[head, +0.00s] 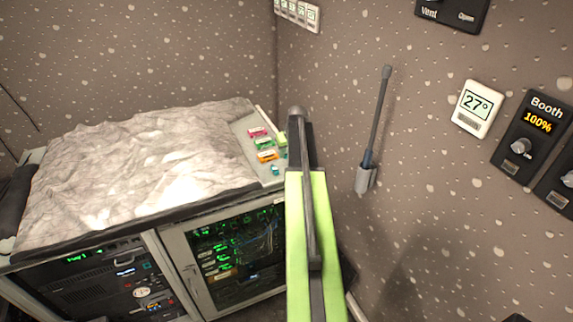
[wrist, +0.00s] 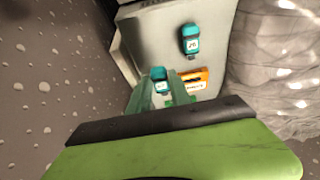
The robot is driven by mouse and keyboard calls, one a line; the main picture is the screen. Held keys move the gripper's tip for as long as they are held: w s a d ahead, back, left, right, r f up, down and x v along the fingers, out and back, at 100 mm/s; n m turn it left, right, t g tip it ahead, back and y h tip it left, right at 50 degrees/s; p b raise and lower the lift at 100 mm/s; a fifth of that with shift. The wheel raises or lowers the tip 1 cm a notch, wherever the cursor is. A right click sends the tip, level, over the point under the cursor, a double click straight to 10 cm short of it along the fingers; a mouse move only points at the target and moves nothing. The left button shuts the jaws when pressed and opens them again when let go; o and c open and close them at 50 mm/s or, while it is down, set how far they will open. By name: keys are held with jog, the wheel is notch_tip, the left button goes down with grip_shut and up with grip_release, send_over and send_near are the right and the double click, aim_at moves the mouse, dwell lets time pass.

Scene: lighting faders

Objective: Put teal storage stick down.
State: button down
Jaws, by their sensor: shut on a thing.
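My gripper (wrist: 160,97) is shut on a teal storage stick (wrist: 160,78) with a pale label, seen between the green fingers in the wrist view. The held stick is over or at the grey panel (wrist: 155,35); I cannot tell whether it touches. A second teal stick (wrist: 191,40) lies on the panel, apart from the gripper. In the head view this stick is a small teal spot (head: 275,170) at the panel's front. My arm hides most of the gripper there.
An orange stick (wrist: 194,80) lies close beside the held stick. Green (head: 263,144) and red (head: 258,132) sticks lie farther back. A crumpled pale sheet (head: 130,150) covers the counter to the left. The speckled wall (head: 430,200) is close on the right, with a grey holder (head: 366,178).

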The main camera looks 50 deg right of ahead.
notch_tip(320, 180, down, 4)
jog(key=b, duration=0.4)
jog(key=shift+f, duration=0.2)
jog(key=shift+r, duration=0.25)
jog(key=shift+f, duration=0.15)
jog(key=c, duration=1.2)
grip_release()
jog(key=p+v, duration=1.1)
jog(key=v, duration=0.1)
jog(key=shift+s+r, duration=0.1)
jog(key=shift+r, duration=0.1)
